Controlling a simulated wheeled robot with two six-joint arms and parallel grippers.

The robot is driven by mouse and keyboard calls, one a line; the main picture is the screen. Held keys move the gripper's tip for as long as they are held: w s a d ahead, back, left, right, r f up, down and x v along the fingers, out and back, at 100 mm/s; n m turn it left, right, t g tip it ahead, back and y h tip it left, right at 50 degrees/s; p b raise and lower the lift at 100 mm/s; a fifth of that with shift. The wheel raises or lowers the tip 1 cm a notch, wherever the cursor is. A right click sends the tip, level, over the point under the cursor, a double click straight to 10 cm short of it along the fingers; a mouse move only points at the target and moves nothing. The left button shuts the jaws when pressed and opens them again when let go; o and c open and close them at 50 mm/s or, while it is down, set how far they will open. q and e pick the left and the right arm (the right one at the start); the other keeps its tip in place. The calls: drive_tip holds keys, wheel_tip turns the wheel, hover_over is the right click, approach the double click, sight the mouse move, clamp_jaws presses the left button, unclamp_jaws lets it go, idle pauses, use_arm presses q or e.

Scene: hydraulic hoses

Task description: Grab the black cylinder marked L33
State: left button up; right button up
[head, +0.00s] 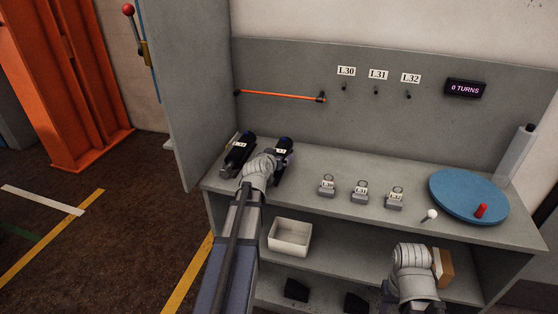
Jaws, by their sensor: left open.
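Two black cylinders lie at the left end of the grey bench top. One cylinder (238,153) is further left, and the other cylinder (284,147) is to its right; each has a small white label too small to read surely, so I cannot tell which is L33. My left gripper (270,156) is open, beside the right-hand cylinder and partly covering its left side. Whether it touches the cylinder is hidden. My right gripper (412,252) is low at the front of the bench, seen from behind, with its fingers not clear.
Small labelled grey blocks (360,192) stand mid-bench. A blue turntable (462,195) with a red knob is at right. Pegs under labels L30, L31 and L32 and an orange hose (280,96) are on the back panel. A white bin (290,237) sits on the shelf below.

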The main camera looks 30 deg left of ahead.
use_arm(q)
drive_tip(key=shift+c, duration=0.2)
clamp_jaws()
idle(0.6)
drive_tip(key=shift+r, duration=0.1)
